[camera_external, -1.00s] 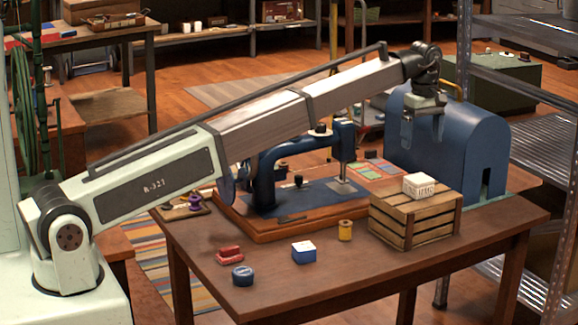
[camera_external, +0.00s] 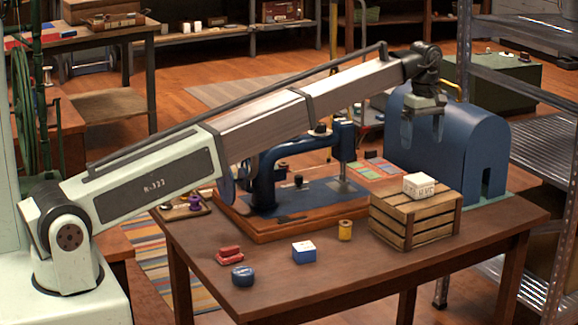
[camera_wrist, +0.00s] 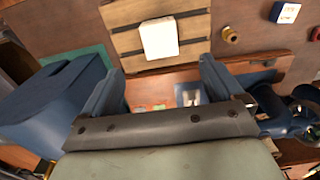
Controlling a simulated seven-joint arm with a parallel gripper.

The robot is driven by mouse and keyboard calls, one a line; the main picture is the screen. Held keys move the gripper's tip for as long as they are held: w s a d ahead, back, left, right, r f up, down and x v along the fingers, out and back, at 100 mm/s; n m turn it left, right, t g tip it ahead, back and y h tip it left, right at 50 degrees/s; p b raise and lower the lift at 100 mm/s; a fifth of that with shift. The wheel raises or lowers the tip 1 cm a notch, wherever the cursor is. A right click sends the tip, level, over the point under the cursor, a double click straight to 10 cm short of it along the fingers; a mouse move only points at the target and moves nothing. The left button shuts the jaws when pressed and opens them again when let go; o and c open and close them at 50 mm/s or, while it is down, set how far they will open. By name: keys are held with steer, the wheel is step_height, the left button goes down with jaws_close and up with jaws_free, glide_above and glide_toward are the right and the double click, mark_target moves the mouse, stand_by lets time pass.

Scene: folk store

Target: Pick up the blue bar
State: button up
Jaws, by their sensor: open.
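A small blue block with a white top (camera_external: 304,252) sits on the table's front part, between a red item and a yellow spool. It is the closest match I see to a blue bar, and it also shows at the top right of the wrist view (camera_wrist: 286,12). My gripper (camera_external: 422,132) is open and empty, high above the table's back right, near the blue domed case. It is well apart from the blue block. In the wrist view the two fingers of my gripper (camera_wrist: 161,68) are spread wide with nothing between them.
A wooden crate (camera_external: 408,230) carries a white block (camera_external: 419,185). A blue domed case (camera_external: 465,145) stands behind it, a blue sewing machine (camera_external: 270,175) to its left. A yellow spool (camera_external: 345,230), red item (camera_external: 229,255) and round blue tin (camera_external: 242,276) lie near the block.

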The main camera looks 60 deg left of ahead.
stand_by(0.5)
steer(key=shift+c, duration=1.3)
steer(key=m+y, duration=0.2)
glide_toward(305, 247)
steer(key=f, duration=0.2)
steer(key=a+f, duration=0.1)
steer(key=f, duration=0.1)
steer(key=shift+f, duration=0.5)
steer(key=shift+f, duration=0.1)
